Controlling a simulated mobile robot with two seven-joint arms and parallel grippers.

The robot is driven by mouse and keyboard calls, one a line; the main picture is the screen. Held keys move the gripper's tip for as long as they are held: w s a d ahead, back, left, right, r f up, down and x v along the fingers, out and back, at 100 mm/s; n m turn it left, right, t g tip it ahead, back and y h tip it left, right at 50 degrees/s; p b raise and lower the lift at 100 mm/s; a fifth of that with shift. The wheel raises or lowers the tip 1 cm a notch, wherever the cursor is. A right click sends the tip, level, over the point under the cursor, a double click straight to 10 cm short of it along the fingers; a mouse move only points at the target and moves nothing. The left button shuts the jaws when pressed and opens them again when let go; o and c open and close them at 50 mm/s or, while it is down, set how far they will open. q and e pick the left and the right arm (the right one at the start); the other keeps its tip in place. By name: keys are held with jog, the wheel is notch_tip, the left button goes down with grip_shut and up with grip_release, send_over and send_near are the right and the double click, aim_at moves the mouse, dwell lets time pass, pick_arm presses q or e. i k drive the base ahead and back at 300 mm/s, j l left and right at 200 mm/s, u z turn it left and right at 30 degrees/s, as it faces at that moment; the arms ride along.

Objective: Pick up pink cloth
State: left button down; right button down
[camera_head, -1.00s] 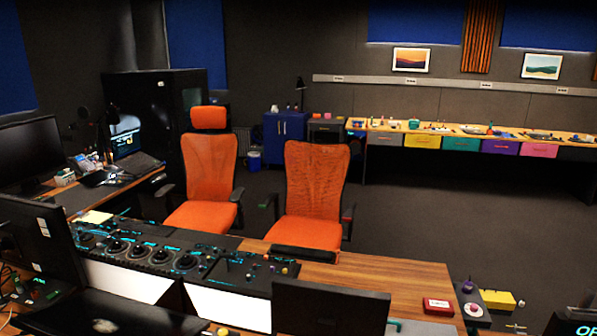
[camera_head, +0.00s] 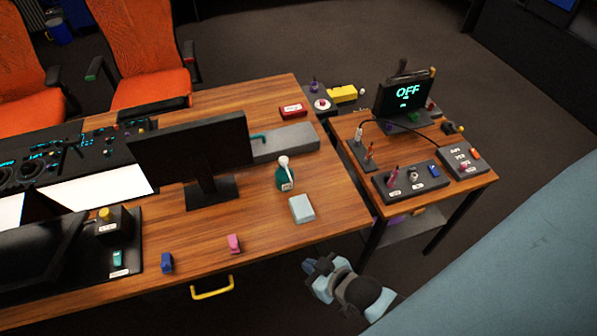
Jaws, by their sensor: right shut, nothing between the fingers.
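A small pink item (camera_head: 234,243) lies near the front edge of the wooden desk (camera_head: 330,228). It looks block-like, and I cannot tell whether it is cloth. No other clearly pink cloth shows. My right gripper (camera_head: 311,266) is beyond the desk's front edge, to the right of the pink item and apart from it. It is shut and empty. My left gripper is not in view.
A pale blue-white block (camera_head: 302,208) and a green bottle (camera_head: 285,175) stand on the desk. A blue item (camera_head: 167,263) lies left of the pink one. A monitor (camera_head: 192,150) stands behind. A side table (camera_head: 470,187) with control boxes is at the right.

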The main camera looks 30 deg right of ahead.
aim_at(301, 208)
jog(key=z, duration=0.95)
jog(key=u, duration=1.75)
jog(key=z, duration=1.75)
jog(key=i+l, duration=0.15)
jog(key=l, duration=0.15)
jog(key=i+l, duration=0.15)
jog(key=l+z, duration=0.05)
jog(key=l, duration=0.05)
